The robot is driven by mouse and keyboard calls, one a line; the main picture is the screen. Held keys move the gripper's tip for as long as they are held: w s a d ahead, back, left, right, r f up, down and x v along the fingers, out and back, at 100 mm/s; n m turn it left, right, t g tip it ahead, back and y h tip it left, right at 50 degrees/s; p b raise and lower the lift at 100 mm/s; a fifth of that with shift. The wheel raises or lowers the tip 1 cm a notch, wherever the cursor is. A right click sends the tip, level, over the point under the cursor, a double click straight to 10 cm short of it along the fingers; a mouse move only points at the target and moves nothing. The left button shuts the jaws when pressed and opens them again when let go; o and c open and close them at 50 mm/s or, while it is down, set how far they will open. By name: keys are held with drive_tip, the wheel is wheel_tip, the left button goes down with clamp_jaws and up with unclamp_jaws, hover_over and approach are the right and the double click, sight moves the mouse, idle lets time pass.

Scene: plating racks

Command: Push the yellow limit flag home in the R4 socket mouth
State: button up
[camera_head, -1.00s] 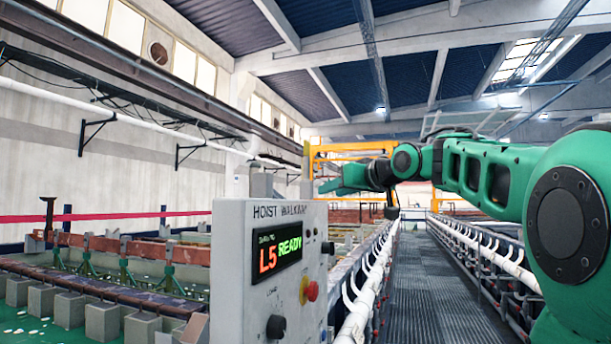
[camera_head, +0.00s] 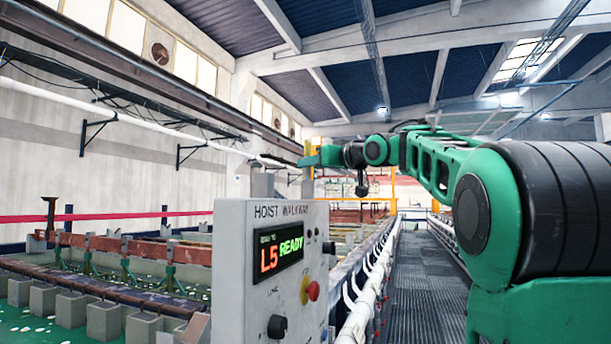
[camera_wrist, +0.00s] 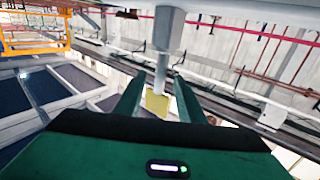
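In the wrist view, a small yellow flag (camera_wrist: 157,102) shows between the two green fingers of my gripper (camera_wrist: 160,82). The fingers are apart, with visible space beside the flag; I cannot tell whether either touches it. A thin grey rod (camera_wrist: 161,72) runs from the flag to a wider grey cylinder (camera_wrist: 168,28). In the head view, my gripper (camera_head: 322,155) is small and distant, above and behind the control box, near grey uprights (camera_head: 262,185). No R4 marking is readable, so I cannot identify that socket mouth.
A grey control box (camera_head: 255,240) reading "HOIST WALKWAY" and "L5 READY" stands in front. Plating tanks with a rusty rail (camera_head: 130,250) lie at left. A grated walkway (camera_head: 425,285) with white pipes (camera_head: 362,310) runs away at right. A yellow gantry (camera_wrist: 35,48) shows in the wrist view.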

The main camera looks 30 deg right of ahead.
drive_tip(key=w, duration=0.3)
drive_tip(key=shift+a, duration=0.1)
clamp_jaws()
drive_tip(key=shift+r, duration=0.1)
